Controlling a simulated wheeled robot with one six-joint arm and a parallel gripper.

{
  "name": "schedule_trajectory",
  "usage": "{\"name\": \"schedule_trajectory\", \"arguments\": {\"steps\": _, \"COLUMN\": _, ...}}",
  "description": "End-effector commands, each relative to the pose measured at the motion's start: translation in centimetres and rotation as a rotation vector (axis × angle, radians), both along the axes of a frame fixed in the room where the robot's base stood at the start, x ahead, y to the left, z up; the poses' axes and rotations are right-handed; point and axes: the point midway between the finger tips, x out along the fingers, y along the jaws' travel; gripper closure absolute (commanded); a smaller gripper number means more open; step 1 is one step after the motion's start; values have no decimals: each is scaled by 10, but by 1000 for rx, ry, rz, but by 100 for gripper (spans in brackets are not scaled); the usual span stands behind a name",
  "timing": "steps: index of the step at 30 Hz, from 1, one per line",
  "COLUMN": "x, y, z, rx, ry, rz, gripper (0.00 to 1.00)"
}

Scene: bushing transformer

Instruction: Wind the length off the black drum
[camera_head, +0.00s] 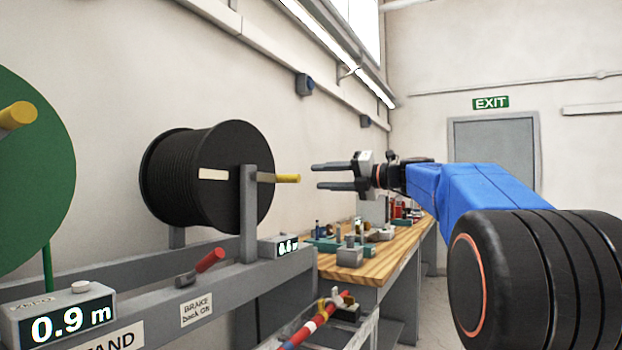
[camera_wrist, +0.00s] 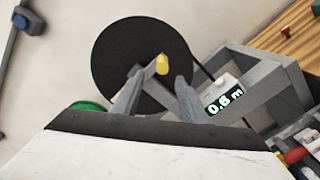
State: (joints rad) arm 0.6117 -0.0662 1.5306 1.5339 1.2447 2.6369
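In the wrist view the yellow handle (camera_wrist: 162,64) shows between and just beyond the fingertips (camera_wrist: 158,80), apparently not gripped. A small counter (camera_wrist: 226,93) beside the drum reads 0.6 m; it also shows in the head view (camera_head: 287,246). A dark cable runs down from the drum.
A green drum (camera_head: 35,165) with a yellow handle stands at the left; its counter (camera_head: 60,315) reads 0.9 m. A red brake lever (camera_head: 210,260) is on the stand rail, above a "BRAKE back ON" label. A wooden bench (camera_head: 385,250) with several parts lies behind.

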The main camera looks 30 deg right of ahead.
Motion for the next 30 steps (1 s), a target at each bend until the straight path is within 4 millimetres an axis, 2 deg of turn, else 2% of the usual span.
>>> {"name": "schedule_trajectory", "arguments": {"steps": 6, "x": -13, "y": -9, "z": 1, "rx": 0, "ry": -1, "rz": -1, "gripper": 61}}
{"name": "schedule_trajectory", "arguments": {"steps": 20, "x": -16, "y": -11, "z": 0, "rx": -19, "ry": -14, "rz": 0, "gripper": 61}}
{"name": "schedule_trajectory", "arguments": {"steps": 23, "x": -20, "y": -15, "z": 0, "rx": -89, "ry": -66, "rz": -2, "gripper": 61}}
{"name": "schedule_trajectory", "arguments": {"steps": 30, "x": -34, "y": -29, "z": -2, "rx": -376, "ry": -275, "rz": -3, "gripper": 61}}
